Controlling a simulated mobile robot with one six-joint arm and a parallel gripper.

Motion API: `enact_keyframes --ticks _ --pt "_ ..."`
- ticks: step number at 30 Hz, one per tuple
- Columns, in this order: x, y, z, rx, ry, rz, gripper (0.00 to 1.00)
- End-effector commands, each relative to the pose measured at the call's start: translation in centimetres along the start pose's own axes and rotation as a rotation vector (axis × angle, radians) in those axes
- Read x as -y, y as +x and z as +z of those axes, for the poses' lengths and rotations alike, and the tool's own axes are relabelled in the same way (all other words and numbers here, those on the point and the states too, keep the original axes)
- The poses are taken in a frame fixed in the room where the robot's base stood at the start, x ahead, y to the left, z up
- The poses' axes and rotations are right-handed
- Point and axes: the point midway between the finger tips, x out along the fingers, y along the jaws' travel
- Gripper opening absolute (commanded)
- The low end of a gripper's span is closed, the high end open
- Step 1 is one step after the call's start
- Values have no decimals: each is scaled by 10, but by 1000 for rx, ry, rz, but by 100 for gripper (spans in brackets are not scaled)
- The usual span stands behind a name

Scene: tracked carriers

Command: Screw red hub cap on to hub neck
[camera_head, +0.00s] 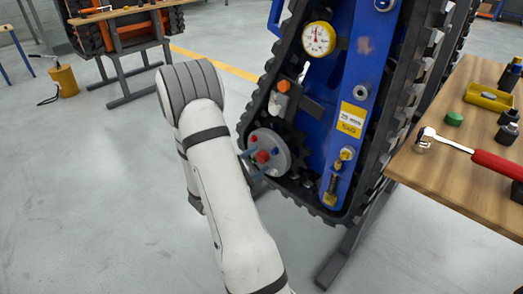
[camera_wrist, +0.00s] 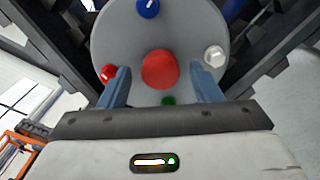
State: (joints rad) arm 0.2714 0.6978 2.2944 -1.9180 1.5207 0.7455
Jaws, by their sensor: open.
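The red hub cap (camera_wrist: 160,69) sits at the centre of a round grey hub disc (camera_wrist: 120,30) in the wrist view. It also shows in the head view (camera_head: 262,157), partly behind my arm's end. The hub neck is not visible; the cap covers the middle of the disc. My gripper (camera_wrist: 159,76) is open, with one blue-grey finger on each side of the cap and a visible gap to it on both sides. In the head view my gripper (camera_head: 258,162) reaches the hub from the left.
Around the cap the disc carries smaller studs: blue (camera_wrist: 148,8), white (camera_wrist: 214,56), green (camera_wrist: 168,100) and red (camera_wrist: 108,73). A black track (camera_head: 250,100) frames the blue carrier (camera_head: 345,75). A wooden bench (camera_head: 440,175) with a hammer and a green cap (camera_head: 454,118) stands right.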

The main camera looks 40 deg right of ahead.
Motion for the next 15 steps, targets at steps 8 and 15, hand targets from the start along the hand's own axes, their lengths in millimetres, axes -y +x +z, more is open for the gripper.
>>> enact_keyframes --ticks 8,15 --pt "-4 0 4 -2 -239 -1 58" --pt "-4 0 4 -1 -630 -1 58"
